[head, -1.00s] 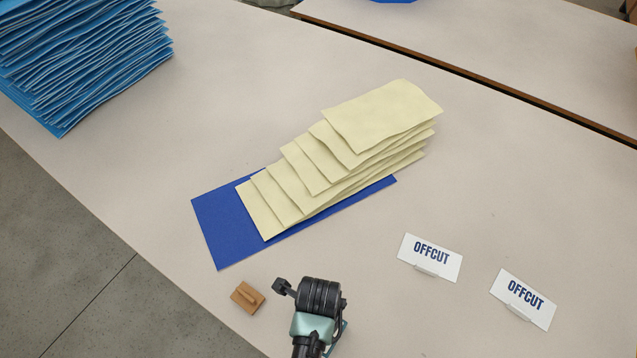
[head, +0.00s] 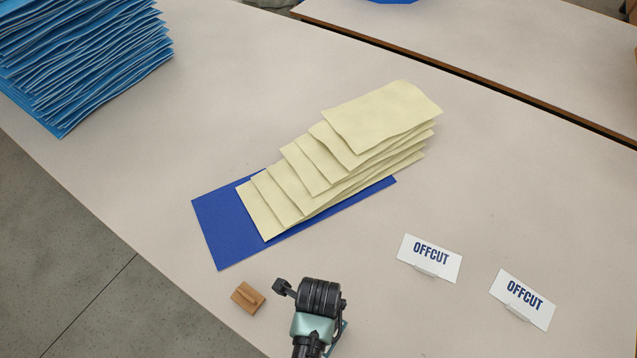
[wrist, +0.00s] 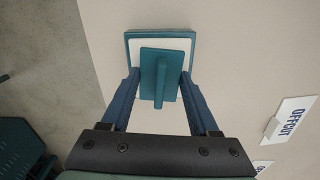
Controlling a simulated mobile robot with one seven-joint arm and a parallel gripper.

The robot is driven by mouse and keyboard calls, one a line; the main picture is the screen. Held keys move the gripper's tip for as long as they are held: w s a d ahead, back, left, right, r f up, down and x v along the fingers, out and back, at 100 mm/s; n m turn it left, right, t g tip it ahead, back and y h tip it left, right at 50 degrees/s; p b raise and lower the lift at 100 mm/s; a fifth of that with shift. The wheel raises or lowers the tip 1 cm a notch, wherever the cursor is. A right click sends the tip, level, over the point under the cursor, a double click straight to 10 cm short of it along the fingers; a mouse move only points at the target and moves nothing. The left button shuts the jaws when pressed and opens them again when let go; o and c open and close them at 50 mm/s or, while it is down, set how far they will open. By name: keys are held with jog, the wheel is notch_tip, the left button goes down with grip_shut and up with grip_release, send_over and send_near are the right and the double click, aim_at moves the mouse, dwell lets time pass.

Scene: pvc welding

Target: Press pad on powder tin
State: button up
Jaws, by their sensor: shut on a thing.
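In the wrist view my gripper (wrist: 160,80) is shut on the upright grip of a teal pad (wrist: 149,62). The pad's flat plate is over a teal square tin (wrist: 128,48) with white powder (wrist: 186,46) in it. The pad covers the near and middle part of the powder; a white band shows at the far side and the sides. Whether the pad touches the powder cannot be told. In the head view my wrist, at the bottom edge, hides the pad and most of the tin.
A wooden block (head: 247,298) lies left of my wrist. Pale yellow sheets (head: 385,112) lie fanned on a blue sheet (head: 222,225). Two OFFCUT signs (head: 430,257) (head: 523,298) stand at right. A blue stack (head: 75,55) is far left. Bare table (head: 510,190) lies between.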

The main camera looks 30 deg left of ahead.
jog(key=shift+r+p, duration=3.55)
jog(key=shift+p, duration=0.25)
jog(key=shift+f, duration=0.1)
jog(key=shift+w+d+r+n, duration=0.25)
jog(key=shift+w+n, duration=0.1)
jog(key=shift+n, duration=0.15)
jog(key=w+d+r+n+b, duration=0.1)
jog(key=w+d+r+n, duration=0.3)
jog(key=n, duration=0.5)
jog(key=w+d+r+n+b, duration=0.1)
jog(key=w+d+r+n, duration=0.3)
jog(key=r+n, duration=0.3)
jog(key=d+n, duration=0.1)
jog(key=n, duration=0.1)
jog(key=shift+r+n, duration=0.25)
jog(key=shift+n, duration=0.05)
